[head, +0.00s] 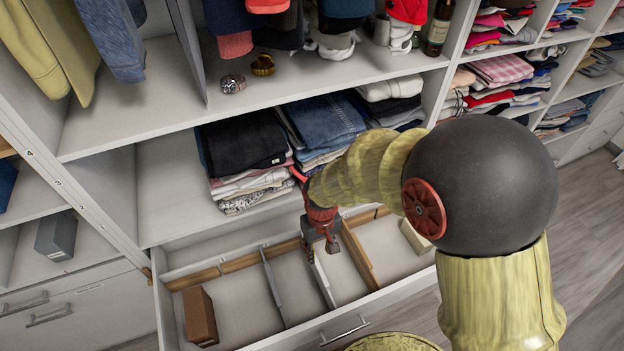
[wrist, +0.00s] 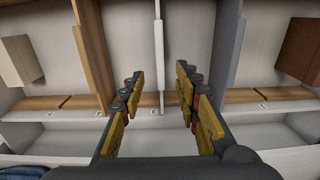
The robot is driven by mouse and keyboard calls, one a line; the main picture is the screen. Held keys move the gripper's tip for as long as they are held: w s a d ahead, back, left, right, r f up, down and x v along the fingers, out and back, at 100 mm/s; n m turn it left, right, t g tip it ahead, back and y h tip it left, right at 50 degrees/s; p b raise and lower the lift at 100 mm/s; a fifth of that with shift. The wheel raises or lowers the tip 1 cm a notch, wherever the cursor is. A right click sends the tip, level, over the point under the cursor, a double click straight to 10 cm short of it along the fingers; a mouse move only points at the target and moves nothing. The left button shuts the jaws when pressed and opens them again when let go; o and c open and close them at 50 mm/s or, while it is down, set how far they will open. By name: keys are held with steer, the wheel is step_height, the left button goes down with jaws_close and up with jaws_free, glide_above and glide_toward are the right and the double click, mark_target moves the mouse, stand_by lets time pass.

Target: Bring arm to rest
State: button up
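My arm reaches down from the right in the head view. My gripper (head: 322,235) hangs over the open drawer (head: 345,325), near its back part and in front of the folded clothes. In the wrist view my gripper (wrist: 160,100) shows two yellow-padded fingers spread apart, with nothing between them. A thin white divider (wrist: 159,50) shows beyond the gap between the fingers. Part of the drawer behind my arm and gripper is hidden.
The drawer holds a brown box (head: 199,316) at left and a cream box (head: 415,237) at right, with dividers between. Above are folded jeans (head: 325,120) and a shelf with a watch (head: 233,84) and a gold item (head: 263,65). Open floor (head: 590,240) lies at right.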

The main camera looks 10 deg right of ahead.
steer(key=s+d+r+m+t, duration=0.1)
steer(key=s+d+r, duration=0.3)
steer(key=r, duration=0.6)
steer(key=s+d+r+m+t+p, duration=0.1)
steer(key=s+d+r, duration=0.3)
steer(key=r, duration=0.6)
steer(key=s+d+r+m+t, duration=0.1)
steer(key=s+d+r+t, duration=0.2)
steer(key=r, duration=0.8)
steer(key=shift+s+d+t+p, duration=0.3)
steer(key=shift+s+d, duration=0.2)
steer(key=shift+s, duration=0.1)
